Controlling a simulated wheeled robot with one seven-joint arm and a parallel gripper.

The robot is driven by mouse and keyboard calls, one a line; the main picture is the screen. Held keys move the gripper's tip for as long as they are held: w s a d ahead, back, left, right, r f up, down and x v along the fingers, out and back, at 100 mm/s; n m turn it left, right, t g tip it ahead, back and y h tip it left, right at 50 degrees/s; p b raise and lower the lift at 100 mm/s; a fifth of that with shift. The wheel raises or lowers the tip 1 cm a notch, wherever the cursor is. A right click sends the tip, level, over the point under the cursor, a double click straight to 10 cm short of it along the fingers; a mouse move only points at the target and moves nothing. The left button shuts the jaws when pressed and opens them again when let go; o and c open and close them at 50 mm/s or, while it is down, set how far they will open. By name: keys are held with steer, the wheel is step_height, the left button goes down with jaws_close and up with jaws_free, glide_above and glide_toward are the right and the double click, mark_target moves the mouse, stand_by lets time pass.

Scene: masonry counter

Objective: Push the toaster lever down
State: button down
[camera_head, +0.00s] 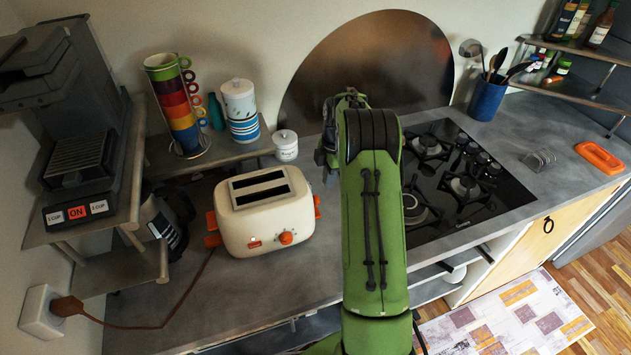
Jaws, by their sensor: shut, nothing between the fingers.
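A cream toaster (263,212) with two empty-looking dark slots stands upright on the grey counter. Its front has an orange knob (287,238). An orange tab (317,206) shows on its right end, and more orange parts (211,221) show on its left end. I cannot tell for sure which is the lever. My gripper (327,163) is beyond and to the right of the toaster, apart from it, partly hidden by my green arm. It is shut and empty.
A small white lidded jar (286,145) stands behind the toaster, close to my gripper. A shelf with stacked cups (180,110) and a canister (240,108) is behind left. A coffee machine (75,150) is at left, a black hob (450,170) at right. The brown cord (150,326) runs left.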

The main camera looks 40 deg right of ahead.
step_height(320, 180, up, 14)
steer(key=d+p, duration=0.1)
steer(key=shift+s+d+f+p, duration=0.15)
steer(key=shift+s+d+p, duration=0.05)
steer(key=shift+s+p, duration=0.1)
